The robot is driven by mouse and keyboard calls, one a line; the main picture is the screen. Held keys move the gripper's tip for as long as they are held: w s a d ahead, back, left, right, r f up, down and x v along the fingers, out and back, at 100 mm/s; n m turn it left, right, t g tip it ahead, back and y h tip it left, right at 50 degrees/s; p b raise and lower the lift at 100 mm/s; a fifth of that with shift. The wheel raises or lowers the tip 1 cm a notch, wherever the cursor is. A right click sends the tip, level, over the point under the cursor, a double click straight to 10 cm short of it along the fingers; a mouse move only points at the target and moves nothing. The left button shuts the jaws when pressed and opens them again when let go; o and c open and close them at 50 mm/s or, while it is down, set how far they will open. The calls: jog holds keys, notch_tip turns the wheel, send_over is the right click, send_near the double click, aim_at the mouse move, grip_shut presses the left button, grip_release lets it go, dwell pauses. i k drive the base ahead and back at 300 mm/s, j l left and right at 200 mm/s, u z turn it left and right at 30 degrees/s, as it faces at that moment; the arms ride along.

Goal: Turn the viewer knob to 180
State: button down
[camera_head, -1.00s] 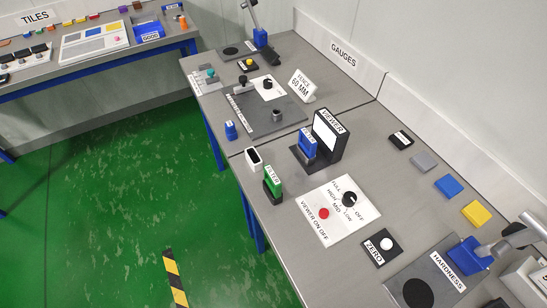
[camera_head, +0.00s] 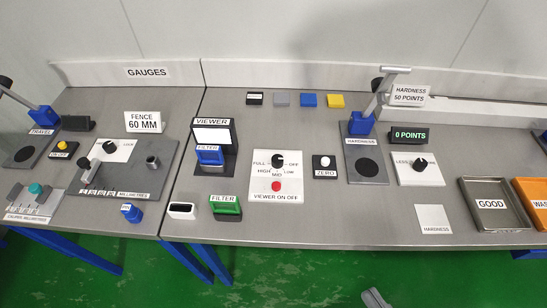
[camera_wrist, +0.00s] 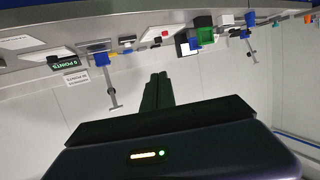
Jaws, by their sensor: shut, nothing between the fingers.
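The viewer panel (camera_head: 261,190) is a white plate with a black knob (camera_head: 278,160) near its top edge. The words FULL, HIGH, MID, LOW and OFF surround the knob; I cannot tell where its pointer stands. A red button (camera_head: 276,186) marked VIEWER ON OFF sits below it. The VIEWER stand (camera_head: 231,140), black with a white screen, is left of the panel and holds a blue filter (camera_head: 209,155). My gripper (camera_wrist: 157,76) shows in the wrist view, fingers together and empty, away from the knob. The wrist picture appears upside down.
A green filter (camera_head: 226,207) and a white-rimmed block (camera_head: 182,211) stand front left of the panel. The ZERO button plate (camera_head: 325,167) is right of it, then the tall HARDNESS stand (camera_head: 362,125). Small coloured blocks line the back. Trays (camera_head: 491,188) are far right.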

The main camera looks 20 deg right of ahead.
aim_at(277, 160)
jog(key=k+l+u, duration=0.2)
jog(key=l, duration=0.3)
jog(key=k+l+u, duration=0.15)
jog(key=k+l, duration=0.25)
